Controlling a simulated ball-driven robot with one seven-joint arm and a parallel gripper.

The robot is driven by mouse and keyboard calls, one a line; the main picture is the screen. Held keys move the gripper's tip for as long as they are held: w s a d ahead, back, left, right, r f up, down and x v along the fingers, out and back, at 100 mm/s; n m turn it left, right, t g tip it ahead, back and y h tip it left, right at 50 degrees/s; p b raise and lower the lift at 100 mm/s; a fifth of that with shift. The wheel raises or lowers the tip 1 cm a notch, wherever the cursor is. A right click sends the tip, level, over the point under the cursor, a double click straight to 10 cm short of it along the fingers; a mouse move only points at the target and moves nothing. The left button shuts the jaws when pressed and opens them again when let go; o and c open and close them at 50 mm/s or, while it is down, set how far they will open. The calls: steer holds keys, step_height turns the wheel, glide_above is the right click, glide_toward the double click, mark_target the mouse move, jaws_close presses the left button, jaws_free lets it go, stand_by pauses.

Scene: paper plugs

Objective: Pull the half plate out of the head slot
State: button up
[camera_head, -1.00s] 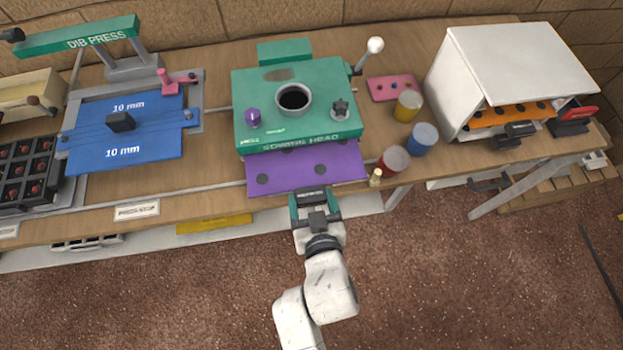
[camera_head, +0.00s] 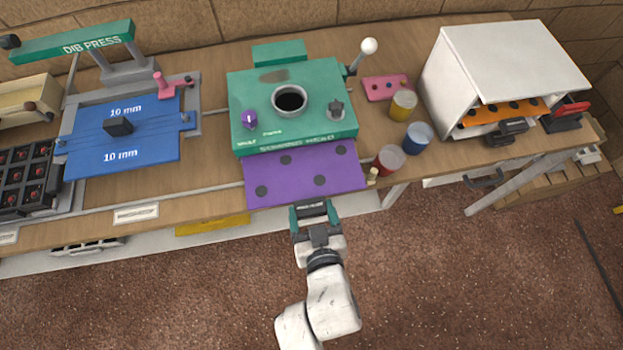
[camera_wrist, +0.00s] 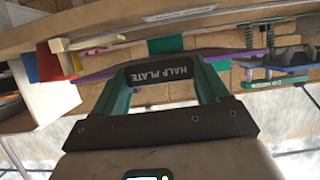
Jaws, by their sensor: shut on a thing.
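The half plate (camera_head: 300,181) is a purple sheet with dark round spots. It sticks out from under the front of the green sowing head (camera_head: 295,95), and its back edge is hidden beneath the head. My gripper (camera_head: 313,208) is at the plate's front edge, past the bench edge. In the wrist view my gripper (camera_wrist: 165,78) has its two green fingers on either side of the dark handle labelled HALF PLATE (camera_wrist: 168,75), shut on it. The purple plate edge (camera_wrist: 110,68) shows behind the handle there.
Red (camera_head: 389,160), blue (camera_head: 418,138) and yellow (camera_head: 403,105) pots stand right of the plate, with a small pale peg (camera_head: 372,176) close to its right edge. A white box (camera_head: 505,65) is further right. The floor in front is clear.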

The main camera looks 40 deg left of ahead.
steer(key=shift+s+d, duration=0.6)
steer(key=shift+d, duration=0.1)
steer(key=shift+s+d+p, duration=0.25)
steer(key=shift+p, duration=0.1)
steer(key=shift+s+d, duration=0.2)
steer(key=shift+d, duration=0.05)
steer(key=shift+s+d, duration=0.2)
steer(key=shift+d, duration=0.1)
steer(key=shift+s+d+p, duration=0.25)
steer(key=shift+p, duration=0.05)
steer(key=shift+s+d, duration=0.2)
steer(key=shift+d, duration=0.05)
steer(key=shift+s+d+p, duration=0.6)
steer(key=shift+s+d, duration=0.7)
steer(key=shift+d, duration=0.2)
